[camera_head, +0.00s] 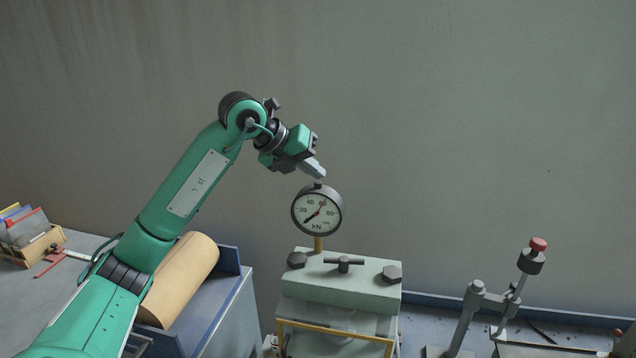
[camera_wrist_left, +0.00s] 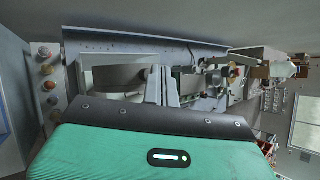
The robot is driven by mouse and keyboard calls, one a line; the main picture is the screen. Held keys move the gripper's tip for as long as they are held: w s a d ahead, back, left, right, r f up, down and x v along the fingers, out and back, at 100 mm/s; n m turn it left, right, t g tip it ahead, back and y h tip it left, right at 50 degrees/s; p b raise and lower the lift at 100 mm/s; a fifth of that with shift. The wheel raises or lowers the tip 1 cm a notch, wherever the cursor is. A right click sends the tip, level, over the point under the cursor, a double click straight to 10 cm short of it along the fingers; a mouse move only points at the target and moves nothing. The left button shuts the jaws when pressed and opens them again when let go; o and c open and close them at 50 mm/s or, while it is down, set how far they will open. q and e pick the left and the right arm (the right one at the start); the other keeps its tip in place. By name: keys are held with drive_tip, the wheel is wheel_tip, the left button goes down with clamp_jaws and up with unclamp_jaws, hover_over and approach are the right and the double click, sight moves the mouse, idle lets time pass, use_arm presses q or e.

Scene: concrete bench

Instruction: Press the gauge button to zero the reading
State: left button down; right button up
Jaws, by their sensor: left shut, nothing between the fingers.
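The round gauge (camera_head: 318,210) has a dark rim and a white dial marked kN. It stands upright on a short brass stem on top of a pale green press block (camera_head: 340,281). Its black needle points to the lower left, and a red needle points up and right. My left gripper (camera_head: 318,174) is shut and empty, its fingertips pointing down at the gauge's top edge. The button on top of the gauge is mostly hidden by the fingertips; I cannot tell whether they touch it. The shut fingers also show in the left wrist view (camera_wrist_left: 161,86).
Dark bolt heads and a T-handle (camera_head: 344,264) sit on the block. A lever with a red knob (camera_head: 538,244) stands at the right. A tan cylinder (camera_head: 187,275) lies in a blue tray (camera_head: 226,290) under my left arm. A wooden box (camera_head: 40,245) stands far left.

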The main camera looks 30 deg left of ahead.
use_arm(q)
drive_tip(key=shift+f+b, duration=0.3)
drive_tip(key=shift+f, duration=0.15)
idle(0.3)
drive_tip(key=shift+r, duration=0.1)
drive_tip(key=shift+r+p, duration=0.6)
drive_tip(key=shift+r, duration=0.2)
wheel_tip(320, 180, up, 5)
drive_tip(key=p, duration=0.3)
idle(0.3)
idle(0.6)
drive_tip(key=shift+f, duration=0.1)
